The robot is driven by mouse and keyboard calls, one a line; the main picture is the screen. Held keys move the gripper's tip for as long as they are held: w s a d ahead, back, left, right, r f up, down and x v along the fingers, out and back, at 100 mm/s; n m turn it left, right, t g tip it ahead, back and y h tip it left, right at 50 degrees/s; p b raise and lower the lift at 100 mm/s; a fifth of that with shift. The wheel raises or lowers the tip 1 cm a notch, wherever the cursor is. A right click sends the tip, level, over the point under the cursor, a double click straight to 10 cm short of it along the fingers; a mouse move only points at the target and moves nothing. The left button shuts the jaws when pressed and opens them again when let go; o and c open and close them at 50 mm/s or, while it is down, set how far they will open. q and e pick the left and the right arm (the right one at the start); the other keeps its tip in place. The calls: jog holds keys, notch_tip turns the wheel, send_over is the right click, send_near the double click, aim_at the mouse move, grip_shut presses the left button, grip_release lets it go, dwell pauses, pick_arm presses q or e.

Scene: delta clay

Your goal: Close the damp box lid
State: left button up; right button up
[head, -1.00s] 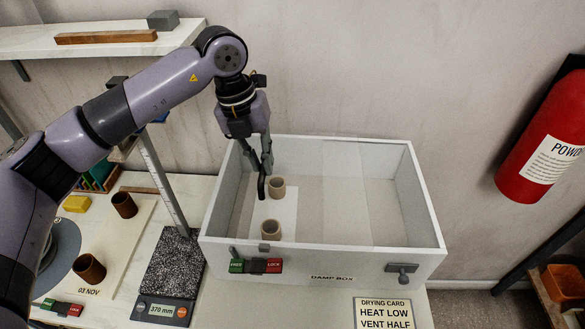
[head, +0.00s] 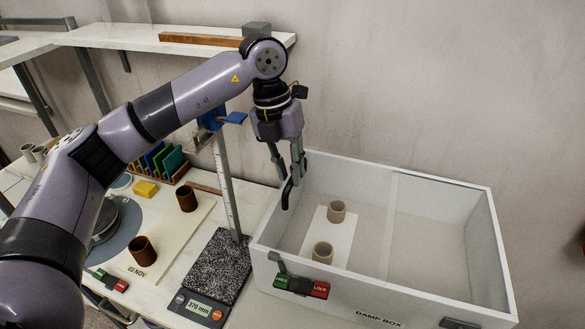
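The damp box (head: 345,302) is a white open-framed box at the right, with two small clay cups seen through its top. Its lid (head: 365,222) seems to be a clear sliding pane over the left half, its right edge a faint line near the middle. My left gripper (head: 287,188) is at the box's left wall. Its fingers appear closed around a dark upright handle (head: 287,196), which looks like the lid's; the contact is small and partly hidden. My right gripper is out of view.
A green and red latch plate (head: 302,286) is on the box front. A dark speckled scale (head: 218,270) stands left of the box, with a tall ruler post (head: 227,185) behind it. Brown cups (head: 143,250) stand on a board farther left. A shelf (head: 130,36) is above.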

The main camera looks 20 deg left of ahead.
pick_arm(q)
jog(key=shift+o, duration=1.3)
jog(key=shift+a, duration=0.2)
jog(key=shift+d, duration=0.1)
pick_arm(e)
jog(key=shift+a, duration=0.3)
pick_arm(q)
jog(key=shift+r, duration=0.35)
jog(key=r, duration=0.3)
jog(key=a+r, duration=0.1)
jog(key=r, duration=0.3)
jog(key=a+r, duration=0.1)
jog(key=r, duration=0.3)
jog(key=shift+a, duration=0.15)
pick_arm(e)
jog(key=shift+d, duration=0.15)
